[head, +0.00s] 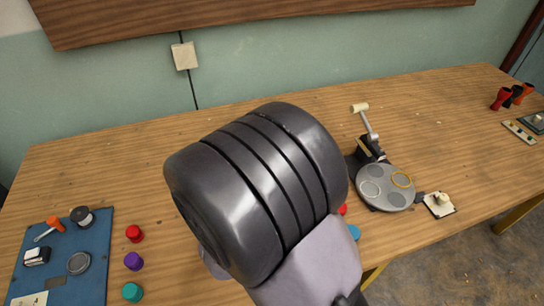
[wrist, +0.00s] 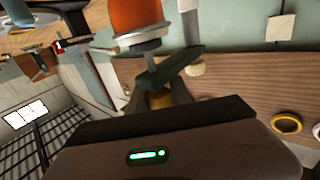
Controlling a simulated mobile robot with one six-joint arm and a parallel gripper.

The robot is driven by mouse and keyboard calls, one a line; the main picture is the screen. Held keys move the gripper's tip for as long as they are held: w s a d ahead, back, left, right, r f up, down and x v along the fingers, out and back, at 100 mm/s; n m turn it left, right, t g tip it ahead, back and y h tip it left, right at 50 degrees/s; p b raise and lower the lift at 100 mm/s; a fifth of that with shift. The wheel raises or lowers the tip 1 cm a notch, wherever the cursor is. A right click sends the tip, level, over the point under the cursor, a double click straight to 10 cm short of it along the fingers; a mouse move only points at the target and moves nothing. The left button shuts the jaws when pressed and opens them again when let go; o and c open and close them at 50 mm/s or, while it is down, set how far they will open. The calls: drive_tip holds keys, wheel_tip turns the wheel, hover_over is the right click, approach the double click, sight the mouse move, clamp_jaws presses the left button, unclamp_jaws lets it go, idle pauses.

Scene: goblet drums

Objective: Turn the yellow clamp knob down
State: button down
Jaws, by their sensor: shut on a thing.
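The yellow clamp knob (wrist: 160,99) shows in the wrist view between the dark fingers of my gripper (wrist: 159,97), just beyond the dark gripper body. The fingers are shut on it, and only a small part of its yellow surface shows. A dark clamp arm (wrist: 178,66) lies right above the knob in the picture, beneath an orange drum (wrist: 137,17) with a metal rim. My large grey arm link fills the middle of the head view and hides the knob, clamp and gripper there.
In the head view, a blue mat (head: 85,270) with small parts lies at left, beside red (head: 134,233), purple (head: 133,261) and teal (head: 132,292) pieces.

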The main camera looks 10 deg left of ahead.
drive_tip(key=c, duration=1.2)
unclamp_jaws()
drive_tip(key=shift+o, duration=0.2)
drive_tip(key=s+a+p, duration=0.2)
drive_tip(key=s+p, duration=0.1)
drive_tip(key=s, duration=1.4)
drive_tip(key=shift+s, duration=0.15)
